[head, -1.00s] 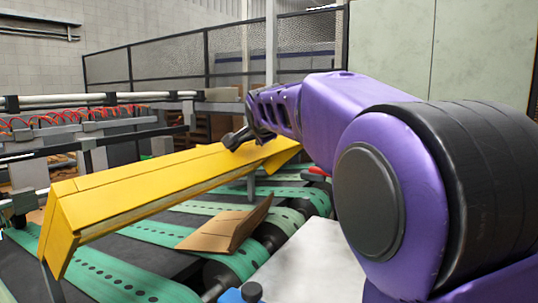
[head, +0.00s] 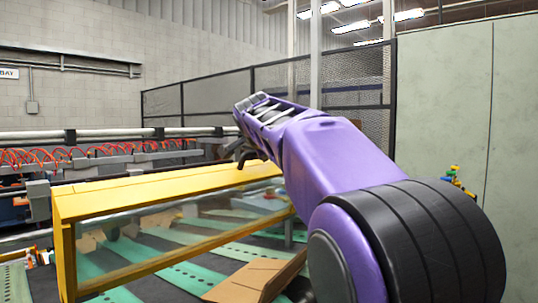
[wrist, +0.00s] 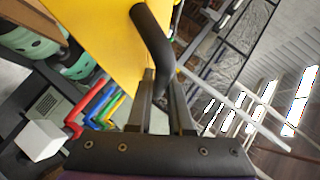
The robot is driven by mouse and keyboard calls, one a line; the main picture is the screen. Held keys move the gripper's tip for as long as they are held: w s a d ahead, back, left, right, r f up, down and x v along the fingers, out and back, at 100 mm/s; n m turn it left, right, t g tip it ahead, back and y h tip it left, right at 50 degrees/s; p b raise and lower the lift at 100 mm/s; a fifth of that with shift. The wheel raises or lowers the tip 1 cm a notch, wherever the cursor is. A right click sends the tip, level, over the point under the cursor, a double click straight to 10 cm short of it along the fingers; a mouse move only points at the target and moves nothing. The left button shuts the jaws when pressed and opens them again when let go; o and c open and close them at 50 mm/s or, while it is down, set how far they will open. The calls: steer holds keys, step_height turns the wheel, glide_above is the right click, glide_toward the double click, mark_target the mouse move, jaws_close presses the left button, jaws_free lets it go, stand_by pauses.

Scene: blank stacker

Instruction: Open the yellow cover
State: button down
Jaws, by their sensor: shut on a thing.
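The yellow cover (head: 165,190) is a long yellow frame with a clear panel (head: 165,228) in its side, spanning the left and middle of the head view above the conveyor. Its yellow surface also fills the upper left of the wrist view (wrist: 100,35). A black bar handle (wrist: 152,38) stands out from it. My gripper (wrist: 163,88) is shut on the handle, whose lower part sits between the fingers. In the head view my gripper (head: 243,160) is at the cover's top edge, near its far right end, and the handle is hard to make out there.
Green perforated belts (head: 140,265) run beneath the cover. A folded cardboard sheet (head: 255,278) lies on the conveyor in front. A machine with red hoses (head: 90,155) stands behind at left. A mesh fence (head: 270,90) and pale wall panels (head: 445,100) stand behind.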

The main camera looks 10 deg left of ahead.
stand_by(0.3)
steer(key=c, duration=0.8)
jaws_free()
steer(key=shift+c, duration=0.2)
steer(key=shift+s+b, duration=0.35)
steer(key=b+v, duration=0.6)
steer(key=v, duration=1)
steer(key=shift+s+r, duration=0.3)
